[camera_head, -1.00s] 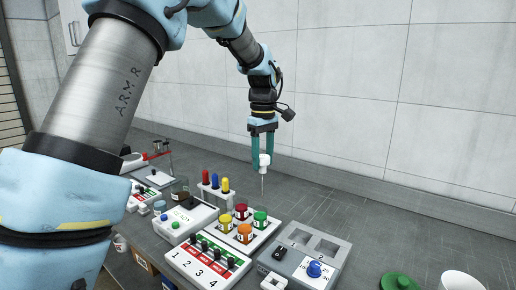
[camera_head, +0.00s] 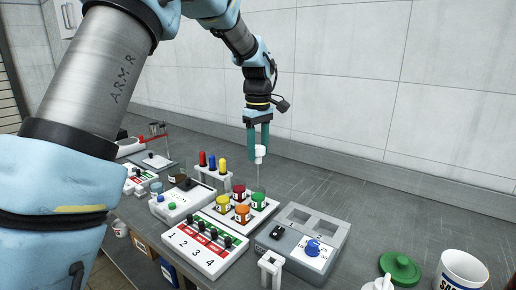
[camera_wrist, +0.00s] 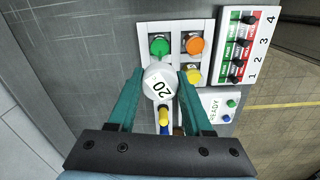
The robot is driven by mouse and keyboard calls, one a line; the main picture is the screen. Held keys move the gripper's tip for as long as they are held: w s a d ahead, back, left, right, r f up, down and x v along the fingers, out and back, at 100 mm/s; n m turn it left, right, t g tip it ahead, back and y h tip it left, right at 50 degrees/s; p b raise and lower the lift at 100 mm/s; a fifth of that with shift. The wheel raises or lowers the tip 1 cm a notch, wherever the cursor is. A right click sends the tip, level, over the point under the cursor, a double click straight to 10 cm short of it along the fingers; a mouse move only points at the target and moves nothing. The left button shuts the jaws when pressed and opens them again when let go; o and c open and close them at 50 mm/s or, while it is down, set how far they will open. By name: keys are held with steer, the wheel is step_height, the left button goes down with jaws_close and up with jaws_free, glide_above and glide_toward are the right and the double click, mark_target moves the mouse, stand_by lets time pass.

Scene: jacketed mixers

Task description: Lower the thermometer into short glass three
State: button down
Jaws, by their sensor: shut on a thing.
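My gripper (camera_head: 258,140) is shut on the white head of a thermometer (camera_head: 260,154) and holds it upright, its thin probe pointing down. In the wrist view the thermometer's round head (camera_wrist: 158,84) shows "20" between the fingers. Short jars with yellow (camera_head: 223,202), red (camera_head: 239,190), orange (camera_head: 242,212) and green (camera_head: 258,197) tops stand in a white holder. The probe ends in line with the green-topped jar in the head view; I cannot tell whether it touches it. No numbers are readable on the jars, so I cannot tell which is short glass three.
A panel numbered 1 to 4 (camera_head: 208,246) stands in front of the jars. A rack with red, blue and yellow tubes (camera_head: 212,166) is at left.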

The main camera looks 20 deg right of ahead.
mark_target(258, 163)
steer(key=shift+f+b, duration=1.55)
steer(key=shift+f, duration=1.9)
jaws_free()
steer(key=shift+r, duration=0.15)
steer(key=shift+r+p, duration=2.55)
steer(key=shift+r, duration=0.35)
